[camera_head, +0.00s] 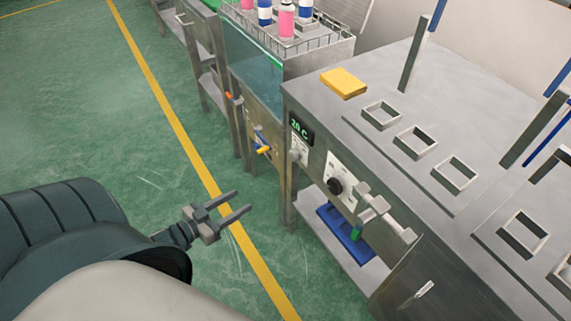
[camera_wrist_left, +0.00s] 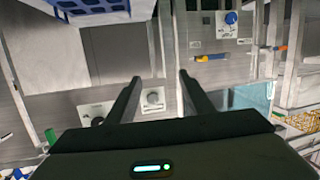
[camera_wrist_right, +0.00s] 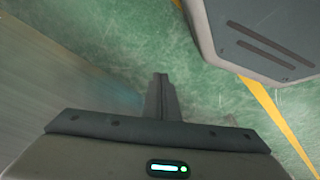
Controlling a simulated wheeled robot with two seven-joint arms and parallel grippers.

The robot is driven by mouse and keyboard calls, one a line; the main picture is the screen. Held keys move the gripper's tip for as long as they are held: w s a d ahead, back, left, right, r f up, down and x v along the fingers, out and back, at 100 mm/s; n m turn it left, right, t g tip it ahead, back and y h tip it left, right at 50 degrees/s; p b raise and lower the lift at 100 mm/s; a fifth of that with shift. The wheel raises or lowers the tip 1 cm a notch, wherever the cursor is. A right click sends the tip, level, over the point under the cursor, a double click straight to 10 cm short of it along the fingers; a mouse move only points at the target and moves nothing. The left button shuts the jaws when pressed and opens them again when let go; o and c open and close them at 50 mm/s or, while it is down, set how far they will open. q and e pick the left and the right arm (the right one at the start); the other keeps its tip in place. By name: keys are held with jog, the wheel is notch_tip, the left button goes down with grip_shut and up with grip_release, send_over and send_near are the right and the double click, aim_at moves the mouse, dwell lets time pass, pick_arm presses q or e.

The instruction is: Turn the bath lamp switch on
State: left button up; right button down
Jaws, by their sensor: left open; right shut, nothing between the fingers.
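No label reading bath lamp is legible, so I cannot tell which control is the switch. The steel bench front carries a display reading 20 C (camera_head: 301,128), a small pale switch plate (camera_head: 299,150) below it, and a black knob on a white plate (camera_head: 336,186). My left gripper (camera_head: 242,201) is open and empty over the floor, apart from the bench front. In the left wrist view, a pale plate with a round knob (camera_wrist_left: 152,99) shows between the open fingers. My right gripper (camera_wrist_right: 160,78) is shut and empty above the green floor, outside the head view.
A glass-sided bath (camera_head: 250,55) with a wire rack of pink and blue-white cans stands at the back. A yellow handle (camera_head: 263,150) sticks out below it. A yellow block (camera_head: 343,83) lies on the bench top. A blue tray (camera_head: 345,235) sits on the lower shelf.

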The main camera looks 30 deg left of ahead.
aim_at(292, 157)
pick_arm(q)
notch_tip(292, 157, up, 9)
jog(key=m+t+h, duration=0.1)
jog(key=h, duration=0.2)
jog(key=shift+w+d+m+h+b, duration=0.15)
jog(key=shift+w+m+h+b, duration=0.15)
jog(key=shift+w+h+b, duration=0.15)
pick_arm(e)
jog(key=shift+s+d+r+g, duration=0.15)
jog(key=shift+s+d+r, duration=0.05)
jog(key=shift+r, duration=0.25)
jog(key=shift+s+d+r+g, duration=0.15)
jog(key=shift+s+r, duration=0.05)
jog(key=shift+r, duration=0.25)
pick_arm(q)
jog(key=x, duration=1.7)
jog(key=shift+w+p, duration=0.2)
jog(key=shift+p, duration=0.1)
pick_arm(e)
jog(key=shift+x, duration=0.8)
jog(key=shift+s+d, duration=0.1)
jog(key=shift+s, duration=0.05)
pick_arm(q)
jog(key=c, duration=1.1)
jog(key=shift+o, duration=0.3)
pick_arm(e)
jog(key=shift+s, duration=0.35)
